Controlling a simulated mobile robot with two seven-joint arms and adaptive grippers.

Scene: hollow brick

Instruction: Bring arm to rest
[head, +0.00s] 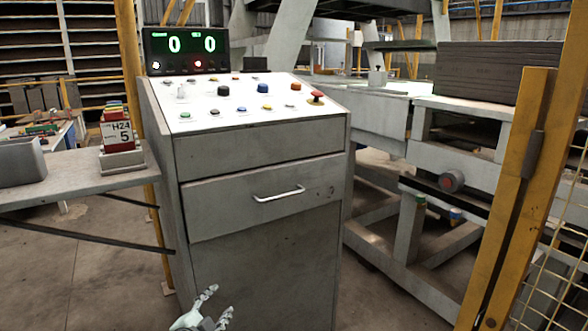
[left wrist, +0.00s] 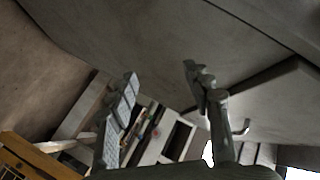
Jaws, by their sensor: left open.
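My left gripper (head: 217,304) shows at the bottom edge of the head view, low in front of the grey control cabinet (head: 265,265). Its two fingers are apart, with nothing between them. In the left wrist view the open gripper (left wrist: 161,78) has a finger on each side, with the cabinet's grey surface (left wrist: 150,35) beyond. Most of my left arm is outside the head view. My right gripper is in neither view.
The cabinet has a drawer handle (head: 279,194), a sloped button panel (head: 240,97) and a display (head: 187,50). A grey shelf (head: 80,187) juts out at left. A yellow post (head: 515,200) and mesh stand at right. Floor is clear at lower left.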

